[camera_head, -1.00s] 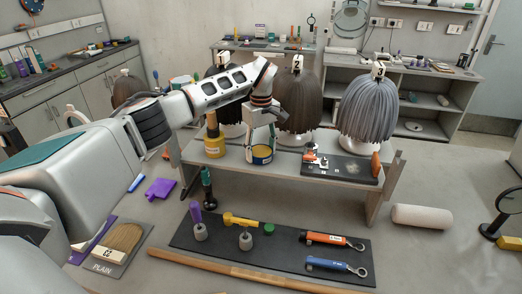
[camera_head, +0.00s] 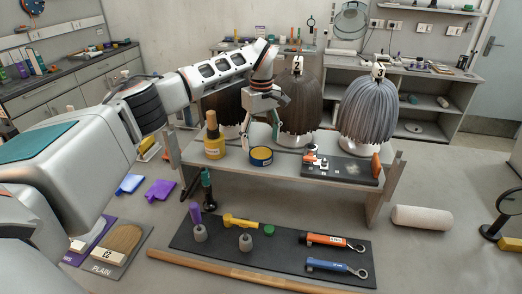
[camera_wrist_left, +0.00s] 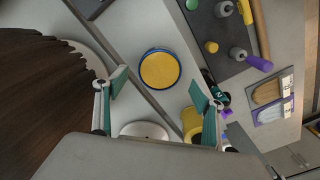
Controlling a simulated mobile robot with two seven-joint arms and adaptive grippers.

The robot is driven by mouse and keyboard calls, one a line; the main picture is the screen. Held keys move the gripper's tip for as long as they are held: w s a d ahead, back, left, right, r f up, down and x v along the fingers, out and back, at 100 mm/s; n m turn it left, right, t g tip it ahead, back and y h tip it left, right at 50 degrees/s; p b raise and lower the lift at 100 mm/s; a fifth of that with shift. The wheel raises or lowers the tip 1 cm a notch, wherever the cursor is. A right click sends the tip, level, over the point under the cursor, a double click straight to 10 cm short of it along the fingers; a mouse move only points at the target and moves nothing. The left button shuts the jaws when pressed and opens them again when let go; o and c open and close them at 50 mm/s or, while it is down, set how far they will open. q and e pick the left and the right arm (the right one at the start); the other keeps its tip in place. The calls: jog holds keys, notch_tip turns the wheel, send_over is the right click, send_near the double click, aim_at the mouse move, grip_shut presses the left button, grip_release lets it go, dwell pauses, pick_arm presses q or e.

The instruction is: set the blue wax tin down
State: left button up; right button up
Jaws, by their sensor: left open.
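The blue wax tin (camera_head: 261,156), a low round tin with a yellow top, sits flat on the grey bench (camera_head: 227,170), right of the yellow bottle (camera_head: 213,138). My left gripper (camera_head: 261,133) is open and empty, above and behind the tin, apart from it. In the left wrist view the whole tin (camera_wrist_left: 160,69) shows clear beyond the spread teal fingertips (camera_wrist_left: 158,88). My right gripper is not in view.
A black tray (camera_head: 340,169) with small parts lies right of the tin. A dark mat (camera_head: 285,258) with tools lies in front, lower down.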

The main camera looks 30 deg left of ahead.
aim_at(261, 153)
pick_arm(q)
notch_tip(261, 153, up, 7)
dwell(0.3)
dwell(0.5)
